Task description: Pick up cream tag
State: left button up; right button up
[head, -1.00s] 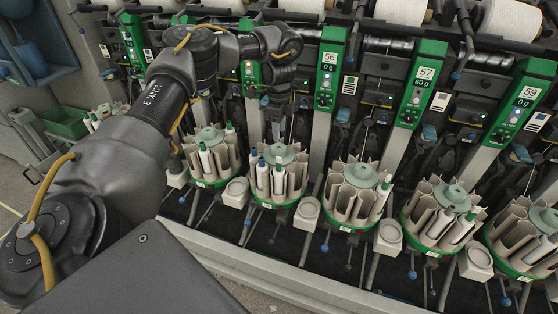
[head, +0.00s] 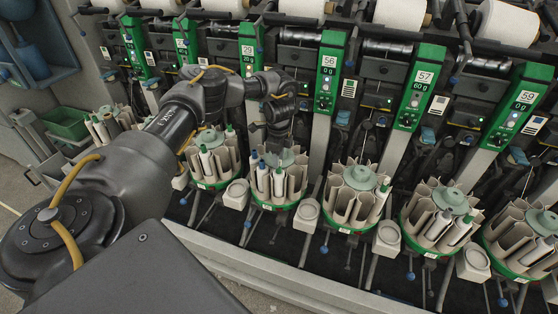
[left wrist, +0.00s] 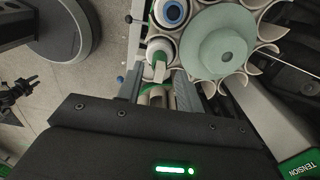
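My left gripper (head: 280,142) is over a round bobbin magazine (head: 276,204) with a green base ring, in the head view. In the left wrist view its two grey fingers (left wrist: 158,92) are apart, pointing at the magazine's edge beside its pale green hub (left wrist: 222,42). A small pale strip (left wrist: 160,71), which may be the cream tag, shows between the fingertips against a green-ringed bobbin (left wrist: 158,50). I cannot tell whether the fingers touch it. A blue-ringed bobbin (left wrist: 172,12) sits just beyond. No cream tag can be made out in the head view. My right gripper is not in view.
More magazines stand close on both sides, such as one on the left (head: 212,158) and one on the right (head: 357,196). Small pale cups (head: 307,212) sit between them. Green numbered posts (head: 327,75) rise behind. A green bin (head: 66,122) is at far left.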

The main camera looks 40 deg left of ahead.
pick_arm(q)
jog(key=shift+f, duration=0.15)
jog(key=c, duration=0.8)
jog(key=shift+r+b, duration=0.4)
jog(key=shift+b, duration=0.05)
notch_tip(320, 180, up, 2)
jog(key=shift+r+b, duration=0.2)
jog(key=shift+b, duration=0.5)
jog(key=s+d+r, duration=0.1)
jog(key=s+r, duration=0.9)
jog(key=s, duration=0.4)
jog(key=shift+p, duration=0.4)
